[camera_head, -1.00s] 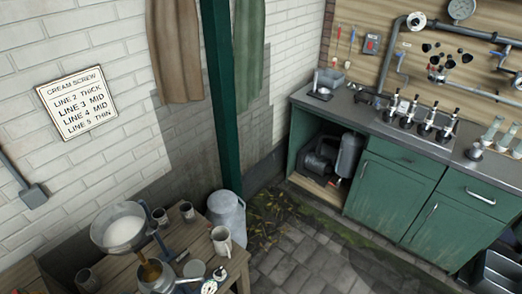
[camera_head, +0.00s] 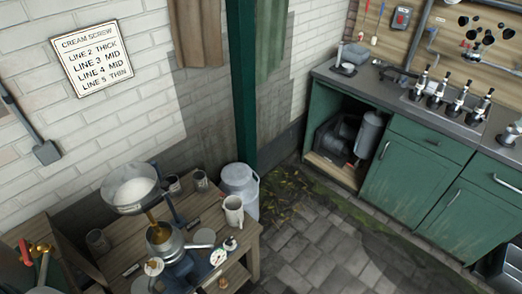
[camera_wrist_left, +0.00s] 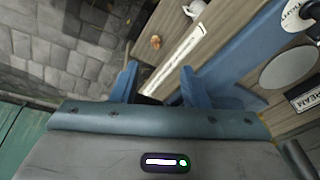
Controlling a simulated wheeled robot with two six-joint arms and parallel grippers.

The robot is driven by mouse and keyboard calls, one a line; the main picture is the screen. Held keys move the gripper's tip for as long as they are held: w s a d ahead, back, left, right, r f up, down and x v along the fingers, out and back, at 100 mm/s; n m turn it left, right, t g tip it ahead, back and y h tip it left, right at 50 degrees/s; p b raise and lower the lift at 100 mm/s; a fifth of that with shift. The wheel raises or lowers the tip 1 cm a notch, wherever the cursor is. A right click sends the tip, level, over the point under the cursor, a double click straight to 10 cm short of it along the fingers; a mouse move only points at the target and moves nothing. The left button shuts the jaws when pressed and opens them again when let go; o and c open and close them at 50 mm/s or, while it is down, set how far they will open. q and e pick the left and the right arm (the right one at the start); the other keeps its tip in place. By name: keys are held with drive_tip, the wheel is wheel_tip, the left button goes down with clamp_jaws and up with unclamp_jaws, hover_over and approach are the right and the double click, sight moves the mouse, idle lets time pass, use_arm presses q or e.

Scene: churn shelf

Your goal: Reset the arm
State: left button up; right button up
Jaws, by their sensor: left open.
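My left gripper (camera_wrist_left: 157,86) shows in the left wrist view with its two blue fingers apart. Nothing is seen held between them. Beyond the fingers is a wooden surface with a pale printed strip (camera_wrist_left: 180,58) and a broad blue part (camera_wrist_left: 245,50). Neither gripper shows in the head view, and my right gripper is not seen anywhere. In the head view a cream separator with a wide metal bowl (camera_head: 131,188) stands on the wooden table (camera_head: 243,250).
A mug (camera_head: 233,211), several cups and a dial gauge (camera_head: 218,257) crowd the table. A milk can (camera_head: 240,185) stands behind it, by a green post (camera_head: 243,90). Green cabinets (camera_head: 410,165) line the right side. The paved floor (camera_head: 310,240) between is clear.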

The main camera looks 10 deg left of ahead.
use_arm(q)
drive_tip(key=s+f+b, duration=0.2)
drive_tip(key=s+f, duration=0.4)
drive_tip(key=f, duration=0.4)
drive_tip(key=s+a+f+g+b, duration=0.1)
drive_tip(key=s+f+b, duration=0.1)
drive_tip(key=s+f, duration=0.4)
drive_tip(key=s+f+b, duration=0.3)
drive_tip(key=s+f, duration=0.4)
drive_tip(key=f, duration=0.7)
drive_tip(key=shift+a+f, duration=0.2)
drive_tip(key=shift+a, duration=0.05)
